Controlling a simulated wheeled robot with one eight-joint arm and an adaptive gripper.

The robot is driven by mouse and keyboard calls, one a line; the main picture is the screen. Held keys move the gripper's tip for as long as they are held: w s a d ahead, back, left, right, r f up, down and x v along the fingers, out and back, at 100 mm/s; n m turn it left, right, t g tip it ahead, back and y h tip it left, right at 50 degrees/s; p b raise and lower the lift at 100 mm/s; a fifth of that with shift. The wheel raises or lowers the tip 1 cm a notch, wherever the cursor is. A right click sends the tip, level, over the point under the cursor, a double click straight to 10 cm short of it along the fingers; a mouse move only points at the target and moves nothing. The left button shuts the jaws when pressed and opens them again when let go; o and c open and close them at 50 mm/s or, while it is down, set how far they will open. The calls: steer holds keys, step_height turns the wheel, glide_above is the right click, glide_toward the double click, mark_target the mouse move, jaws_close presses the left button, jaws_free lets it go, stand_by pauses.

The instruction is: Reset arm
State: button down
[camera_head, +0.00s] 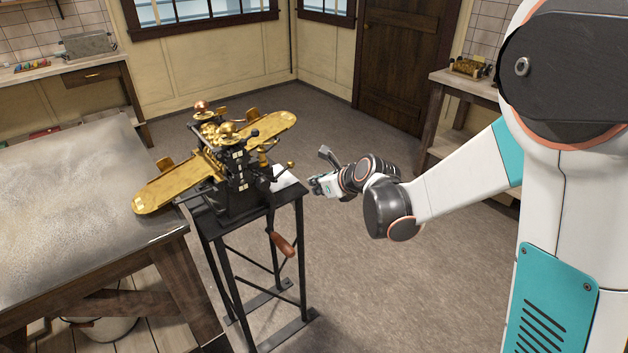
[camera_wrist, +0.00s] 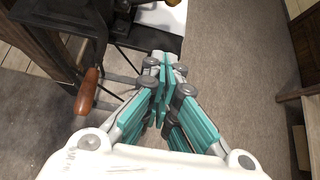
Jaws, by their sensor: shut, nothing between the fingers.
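My gripper (camera_head: 314,184) is at the end of my arm, to the right of the drop roller machine (camera_head: 236,180). In the wrist view its teal fingers (camera_wrist: 168,66) are together, with nothing between them. The machine is black with brass trays and stands on a black metal frame (camera_head: 302,245). Its crank has a wooden handle (camera_head: 283,244), which hangs below the top of the stand. The handle also shows in the wrist view (camera_wrist: 87,92), left of my fingers and apart from them.
A large worktable (camera_head: 70,215) with a dusty grey top stands left of the machine. A side bench (camera_head: 470,85) stands at the back right, near a dark wooden door (camera_head: 400,60). The floor (camera_head: 350,290) in front of and below my gripper is clear.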

steer(key=shift+s+d+r, duration=0.1)
steer(key=shift+s, duration=0.15)
stand_by(0.3)
